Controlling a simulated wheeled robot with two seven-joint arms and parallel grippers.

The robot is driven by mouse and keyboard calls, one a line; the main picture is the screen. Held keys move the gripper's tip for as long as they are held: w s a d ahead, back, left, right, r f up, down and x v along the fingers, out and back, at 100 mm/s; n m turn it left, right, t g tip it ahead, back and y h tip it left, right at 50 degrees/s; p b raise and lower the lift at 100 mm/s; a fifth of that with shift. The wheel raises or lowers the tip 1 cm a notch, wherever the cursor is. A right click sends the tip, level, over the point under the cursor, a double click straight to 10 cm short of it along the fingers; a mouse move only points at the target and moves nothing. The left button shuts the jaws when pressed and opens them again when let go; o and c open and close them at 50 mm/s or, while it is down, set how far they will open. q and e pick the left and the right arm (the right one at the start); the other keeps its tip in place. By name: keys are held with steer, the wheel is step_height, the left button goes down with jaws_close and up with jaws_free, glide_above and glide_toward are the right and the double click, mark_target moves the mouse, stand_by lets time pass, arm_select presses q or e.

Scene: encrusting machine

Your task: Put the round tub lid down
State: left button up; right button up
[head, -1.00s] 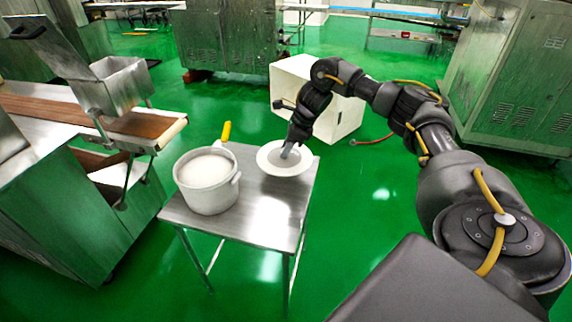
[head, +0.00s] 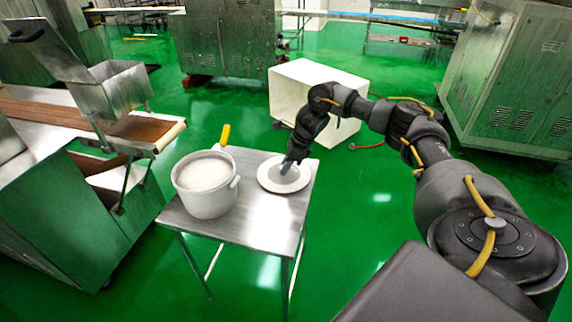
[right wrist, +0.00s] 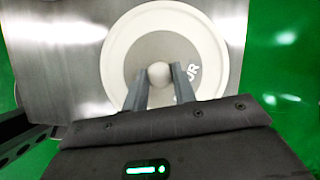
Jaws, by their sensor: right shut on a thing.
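The round tub lid (head: 272,184) is a white disc with a grey middle, lying flat at the right part of the small metal table; whether it touches the top is hard to tell. My right gripper (head: 287,165) reaches down onto its middle from above. In the right wrist view the lid (right wrist: 117,50) shows from above with a round knob at its centre and some lettering. There my right gripper (right wrist: 160,76) is shut on the knob. The white round tub (head: 207,200) stands open on the table to the left, filled with white stuff. My left gripper is not in view.
The metal table (head: 243,222) is small, with bare top in front of the lid. A yellow handle (head: 225,134) sticks up behind the tub. A white open box (head: 345,130) lies on the floor behind. A conveyor machine (head: 100,130) stands at the left.

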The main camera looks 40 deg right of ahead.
steer(key=o, duration=1)
steer(key=shift+c, duration=0.2)
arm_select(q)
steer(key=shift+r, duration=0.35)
arm_select(e)
steer(key=shift+r, duration=0.3)
arm_select(q)
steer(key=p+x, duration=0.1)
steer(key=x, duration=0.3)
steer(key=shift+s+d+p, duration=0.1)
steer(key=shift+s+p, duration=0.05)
steer(key=shift+p, duration=0.15)
arm_select(e)
steer(key=v, duration=1.1)
steer(key=shift+d+r, duration=0.15)
steer(key=shift+r, duration=0.15)
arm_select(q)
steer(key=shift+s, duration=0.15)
arm_select(e)
steer(key=shift+s, duration=0.1)
